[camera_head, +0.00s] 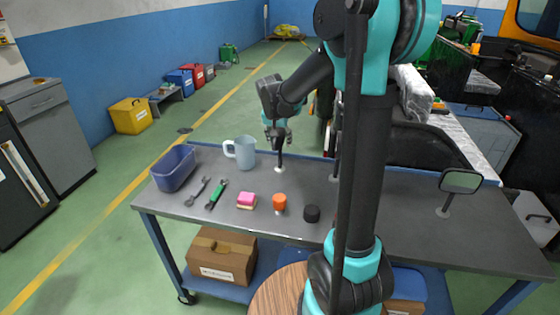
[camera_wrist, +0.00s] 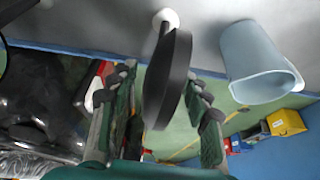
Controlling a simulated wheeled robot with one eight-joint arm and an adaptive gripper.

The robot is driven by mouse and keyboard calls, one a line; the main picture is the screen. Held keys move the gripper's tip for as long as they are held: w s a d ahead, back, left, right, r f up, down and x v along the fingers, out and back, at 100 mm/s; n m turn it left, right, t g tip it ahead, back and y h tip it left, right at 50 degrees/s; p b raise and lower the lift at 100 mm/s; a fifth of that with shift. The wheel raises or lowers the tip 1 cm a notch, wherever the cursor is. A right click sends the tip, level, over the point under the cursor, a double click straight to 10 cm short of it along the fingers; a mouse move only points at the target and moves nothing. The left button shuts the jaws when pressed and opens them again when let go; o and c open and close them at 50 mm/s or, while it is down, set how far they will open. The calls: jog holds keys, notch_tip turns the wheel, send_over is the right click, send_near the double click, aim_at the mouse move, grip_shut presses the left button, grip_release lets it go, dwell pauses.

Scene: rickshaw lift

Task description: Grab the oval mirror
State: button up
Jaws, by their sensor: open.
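The oval mirror, seen edge-on with a dark back, is in the wrist view (camera_wrist: 168,80). Its stalk runs to a round white base (camera_wrist: 166,17) on the table. In the head view its dark stem (camera_head: 280,158) stands on the table below my gripper (camera_head: 277,137), and its upper part is mostly hidden by the gripper. In the wrist view my gripper (camera_wrist: 160,77) is open, with one finger on each side of the mirror. Gaps show on both sides at the fingertips; I cannot tell whether anything touches lower down.
A light blue mug (camera_head: 245,152) stands close left of the mirror. A blue bin (camera_head: 174,168), wrenches, a pink sponge block (camera_head: 247,200), an orange item (camera_head: 279,203) and a black puck (camera_head: 312,213) are on the table (camera_head: 400,230). A rounder-cornered rectangular mirror (camera_head: 461,181) stands right.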

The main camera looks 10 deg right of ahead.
aim_at(280, 150)
jog(key=shift+d+x, duration=0.2)
jog(key=shift+x, duration=2.05)
grip_shut()
